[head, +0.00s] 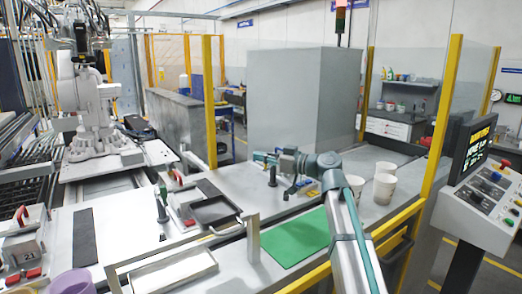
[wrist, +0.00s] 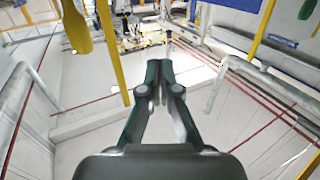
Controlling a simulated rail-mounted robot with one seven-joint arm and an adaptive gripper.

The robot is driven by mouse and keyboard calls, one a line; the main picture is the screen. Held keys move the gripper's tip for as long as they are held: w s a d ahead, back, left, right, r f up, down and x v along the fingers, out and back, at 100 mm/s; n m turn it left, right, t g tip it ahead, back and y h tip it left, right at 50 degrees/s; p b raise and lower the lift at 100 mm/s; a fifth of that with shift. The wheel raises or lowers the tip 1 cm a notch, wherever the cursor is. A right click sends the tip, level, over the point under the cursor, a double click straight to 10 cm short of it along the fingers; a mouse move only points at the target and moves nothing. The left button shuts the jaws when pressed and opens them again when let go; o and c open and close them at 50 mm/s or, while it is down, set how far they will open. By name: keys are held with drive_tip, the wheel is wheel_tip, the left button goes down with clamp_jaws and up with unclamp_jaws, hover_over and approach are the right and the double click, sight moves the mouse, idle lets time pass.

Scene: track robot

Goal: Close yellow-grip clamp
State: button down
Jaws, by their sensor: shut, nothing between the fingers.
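My gripper (wrist: 160,84) is shut and empty in the wrist view, its two dark green fingers meeting at the tips. In the head view my arm bends left over the grey worktop, and its fingers are too small to make out. I cannot surely pick out the yellow-grip clamp. A rounded yellow piece (wrist: 75,27) shows at the upper left of the wrist view, apart from the fingers; I cannot tell whether it is the clamp's grip. Small yellow and blue parts (head: 312,190) lie on the worktop behind my arm in the head view.
A green mat (head: 295,240) lies in front of my arm. White cups (head: 385,188) stand to its right. A black tray (head: 213,211), a dark upright handle (head: 162,204) and red-handled fixtures (head: 177,180) stand left. A yellow-posted fence (head: 437,132) and control panel are at right.

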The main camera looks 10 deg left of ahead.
drive_tip(key=w+a+m+g+h+p, duration=0.1)
drive_tip(key=a+m+g+h+p, duration=0.15)
drive_tip(key=a+h+p, duration=1.5)
drive_tip(key=w+d+r+m+h+b, duration=0.3)
drive_tip(key=d+r+m+h+b, duration=0.25)
drive_tip(key=m, duration=0.85)
drive_tip(key=w+d+f+p, duration=0.3)
drive_tip(key=d+f+p, duration=0.1)
drive_tip(key=d+f, duration=0.3)
drive_tip(key=shift+d+f+p, duration=0.4)
drive_tip(key=shift+d, duration=0.65)
